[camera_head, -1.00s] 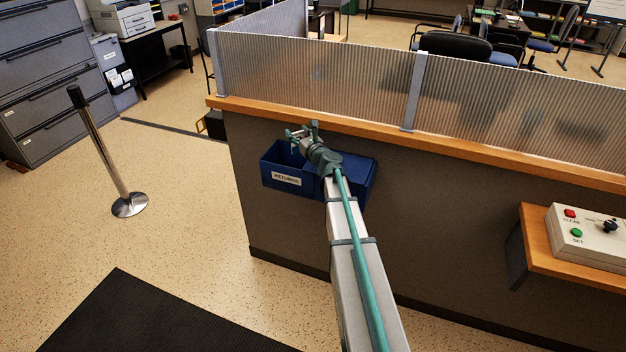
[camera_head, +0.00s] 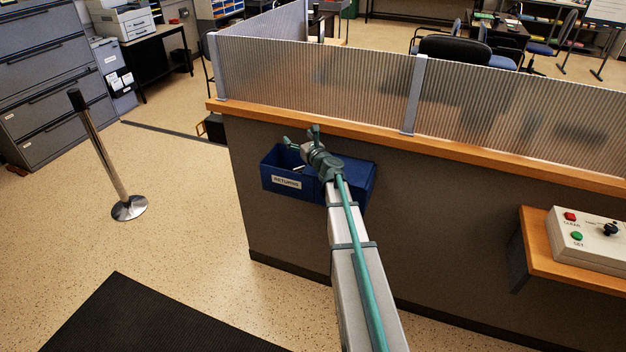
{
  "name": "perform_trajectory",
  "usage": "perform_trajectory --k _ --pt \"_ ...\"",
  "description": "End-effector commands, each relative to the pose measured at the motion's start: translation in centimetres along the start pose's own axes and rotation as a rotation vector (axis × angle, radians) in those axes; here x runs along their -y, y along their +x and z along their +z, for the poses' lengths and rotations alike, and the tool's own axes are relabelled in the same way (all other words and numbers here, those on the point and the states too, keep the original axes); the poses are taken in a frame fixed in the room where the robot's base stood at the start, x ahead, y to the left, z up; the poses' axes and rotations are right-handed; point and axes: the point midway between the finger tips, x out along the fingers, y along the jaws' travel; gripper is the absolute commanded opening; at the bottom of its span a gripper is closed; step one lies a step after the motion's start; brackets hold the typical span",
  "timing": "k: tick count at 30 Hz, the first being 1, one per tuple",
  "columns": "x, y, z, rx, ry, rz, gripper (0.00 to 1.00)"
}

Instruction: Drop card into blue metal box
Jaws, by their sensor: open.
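The blue metal box (camera_head: 270,165) hangs on the dark front of the counter and bears a white "RETURNS" label. My gripper (camera_head: 298,141) is over the box, at the end of my arm, with its fingers spread apart and open. A small pale sliver (camera_head: 298,168) shows inside the box's left compartment, below my gripper; it looks like the card, but it is too small to be sure. My wrist and arm hide part of the box's middle and right side.
A wooden ledge (camera_head: 460,151) with a ribbed glass screen (camera_head: 310,75) runs above the box. A control box (camera_head: 590,240) with red and green buttons sits on a shelf at right. A chrome post (camera_head: 105,155) stands at left.

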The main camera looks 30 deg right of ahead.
Motion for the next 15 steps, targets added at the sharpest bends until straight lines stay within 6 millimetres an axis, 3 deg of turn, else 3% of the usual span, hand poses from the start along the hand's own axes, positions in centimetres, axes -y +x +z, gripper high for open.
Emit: perform_trajectory --k 15 --pt "-0.2 -9.0 0.1 0.000 0.000 -0.001 0.84"
